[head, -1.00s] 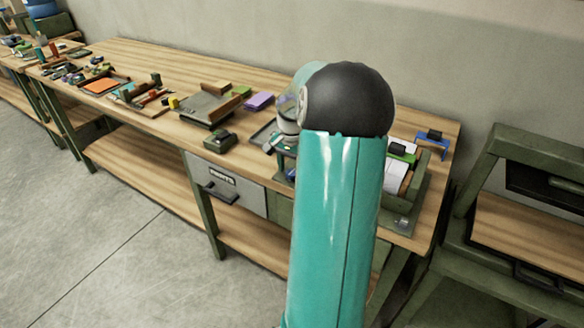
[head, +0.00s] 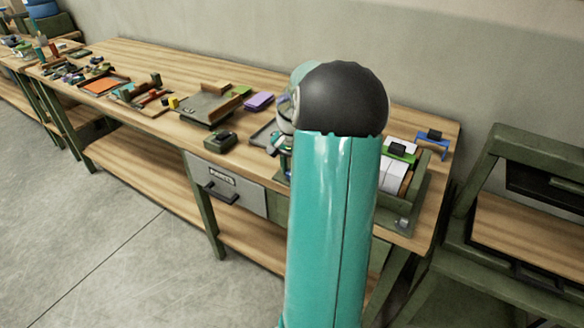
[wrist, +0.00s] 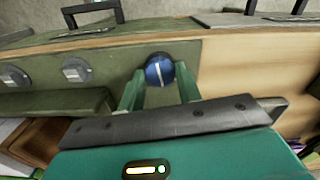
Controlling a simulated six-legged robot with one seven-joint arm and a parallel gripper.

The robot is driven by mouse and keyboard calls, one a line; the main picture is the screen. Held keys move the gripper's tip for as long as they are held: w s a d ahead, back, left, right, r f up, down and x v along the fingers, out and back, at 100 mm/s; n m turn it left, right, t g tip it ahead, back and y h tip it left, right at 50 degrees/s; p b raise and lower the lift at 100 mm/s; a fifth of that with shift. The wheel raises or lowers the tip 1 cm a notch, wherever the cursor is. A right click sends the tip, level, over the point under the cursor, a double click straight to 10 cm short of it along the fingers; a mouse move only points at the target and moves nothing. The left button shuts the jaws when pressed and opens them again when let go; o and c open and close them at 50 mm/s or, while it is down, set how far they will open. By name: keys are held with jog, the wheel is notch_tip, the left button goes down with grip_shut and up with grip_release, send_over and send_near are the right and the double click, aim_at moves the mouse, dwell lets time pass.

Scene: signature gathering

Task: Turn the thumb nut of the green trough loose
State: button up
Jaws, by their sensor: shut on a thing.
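In the wrist view, a round blue thumb nut (wrist: 160,71) with a white line across its face stands on the olive-green wall of the green trough (wrist: 115,66). My gripper (wrist: 159,76) has its two green fingers on either side of the nut, shut on it. The white line is nearly upright, with a slight lean. In the head view, an olive-green trough (head: 419,196) with white sheets inside stands at the right end of the bench. My arm hides my gripper and the nut there.
Two grey round fittings (wrist: 76,70) sit on the green wall left of the nut. A blue clamp-like piece (head: 433,143) lies behind the trough. Trays, blocks and small tools crowd the wooden bench (head: 140,55) to the left. A green cabinet frame (head: 480,220) stands close at the right.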

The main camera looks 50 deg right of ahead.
jog(key=n, duration=1.2)
jog(key=shift+n, duration=2.1)
jog(key=o, duration=1)
